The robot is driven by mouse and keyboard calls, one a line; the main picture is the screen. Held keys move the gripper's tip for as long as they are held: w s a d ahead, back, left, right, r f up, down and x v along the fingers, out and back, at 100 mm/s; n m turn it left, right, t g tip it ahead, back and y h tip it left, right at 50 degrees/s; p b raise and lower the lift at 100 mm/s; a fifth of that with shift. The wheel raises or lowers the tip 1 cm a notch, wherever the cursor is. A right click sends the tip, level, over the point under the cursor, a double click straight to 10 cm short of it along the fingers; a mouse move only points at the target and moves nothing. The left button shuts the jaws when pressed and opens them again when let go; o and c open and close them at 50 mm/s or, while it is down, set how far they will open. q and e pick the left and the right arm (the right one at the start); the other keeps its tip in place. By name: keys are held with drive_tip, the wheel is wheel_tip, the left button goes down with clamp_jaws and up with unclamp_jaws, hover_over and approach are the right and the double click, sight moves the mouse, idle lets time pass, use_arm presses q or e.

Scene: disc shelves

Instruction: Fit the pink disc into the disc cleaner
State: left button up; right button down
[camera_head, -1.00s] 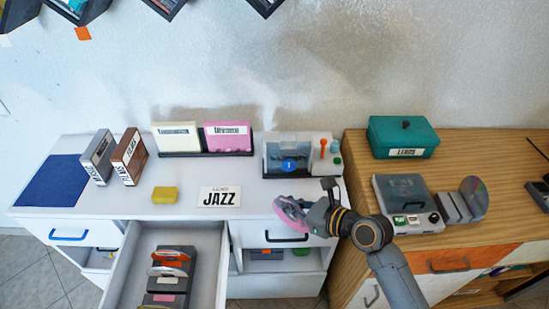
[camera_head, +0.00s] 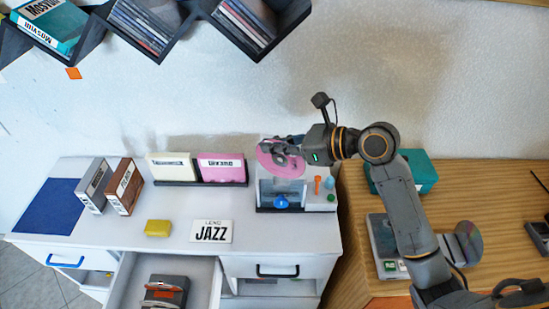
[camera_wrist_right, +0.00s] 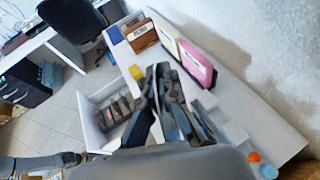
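The pink disc (camera_head: 276,163) is held up in the head view, its face towards the camera, over the top of the disc cleaner. My right gripper (camera_head: 283,150) is shut on the disc. The disc cleaner (camera_head: 282,190) is a grey-white box with a clear front, a blue round part, and an orange and a green knob on its right side. The disc hides part of its top, and I cannot tell whether they touch. In the right wrist view the gripper fingers (camera_wrist_right: 160,100) show, but the disc is not clear. My left gripper is not in view.
A pink case (camera_head: 222,169) and a cream case (camera_head: 172,168) stand left of the cleaner. A JAZZ sign (camera_head: 211,231) and a yellow block (camera_head: 158,228) lie in front. An open drawer (camera_head: 203,285) juts out below. Wall shelves (camera_head: 150,35) hang above.

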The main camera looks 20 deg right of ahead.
drive_tip(key=w+d+f+p, duration=0.1)
drive_tip(key=w+d+f, duration=0.1)
drive_tip(key=w+f, duration=0.4)
wheel_tip(320, 180, down, 4)
drive_tip(key=shift+w+d+p, duration=0.35)
drive_tip(key=shift+f, duration=0.15)
drive_tip(key=shift+f, duration=0.15)
drive_tip(key=c, duration=1.5)
unclamp_jaws()
